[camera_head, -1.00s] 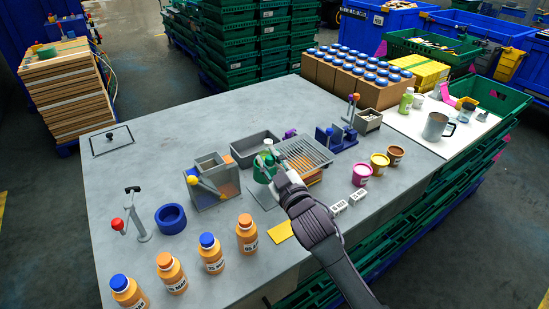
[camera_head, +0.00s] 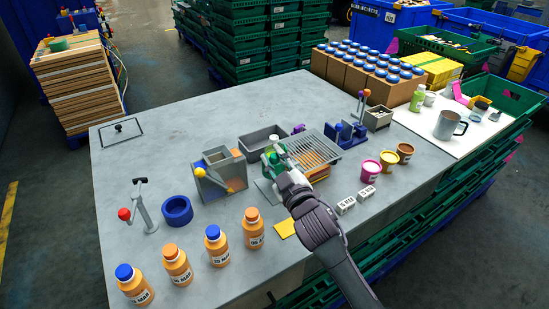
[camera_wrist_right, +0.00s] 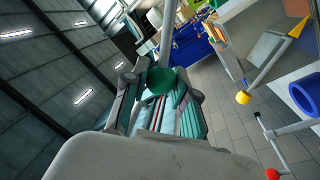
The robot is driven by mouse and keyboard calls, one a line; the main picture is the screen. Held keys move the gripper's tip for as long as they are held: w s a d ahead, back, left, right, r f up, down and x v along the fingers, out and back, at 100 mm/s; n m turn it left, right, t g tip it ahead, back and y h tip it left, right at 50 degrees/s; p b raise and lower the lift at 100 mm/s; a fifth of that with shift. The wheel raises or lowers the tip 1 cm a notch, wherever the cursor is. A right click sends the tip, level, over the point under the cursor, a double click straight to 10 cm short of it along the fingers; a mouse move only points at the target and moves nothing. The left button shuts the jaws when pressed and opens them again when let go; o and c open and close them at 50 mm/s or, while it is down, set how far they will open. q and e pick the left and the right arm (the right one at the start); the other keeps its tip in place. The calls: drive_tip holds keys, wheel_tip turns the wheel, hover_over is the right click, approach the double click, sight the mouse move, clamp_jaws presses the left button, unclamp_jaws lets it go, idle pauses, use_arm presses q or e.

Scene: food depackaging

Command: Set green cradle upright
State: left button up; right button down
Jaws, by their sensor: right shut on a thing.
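The green cradle (camera_head: 268,163) shows as a small green piece near the middle of the grey table, partly hidden by my right gripper. My right gripper (camera_head: 277,162) reaches it from the front right and is shut on it. In the right wrist view a rounded green part of the cradle (camera_wrist_right: 162,80) sits between the fingers (camera_wrist_right: 158,92). Whether the cradle is upright or tilted, or touches the table, I cannot tell. My left gripper is in neither view.
A grey box with a yellow-knobbed lever (camera_head: 216,175) stands left of my gripper. A grey tray (camera_head: 262,138) lies behind it, and a wire rack (camera_head: 318,146) is to the right. Orange bottles (camera_head: 177,264) line the front. The table's back left is mostly clear.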

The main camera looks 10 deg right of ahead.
drive_tip(key=c, duration=0.9)
unclamp_jaws()
drive_tip(key=shift+f, duration=0.3)
drive_tip(key=shift+r, duration=0.1)
drive_tip(key=shift+s, duration=0.1)
drive_tip(key=v, duration=1.1)
drive_tip(key=shift+s+d, duration=0.15)
drive_tip(key=shift+s, duration=0.25)
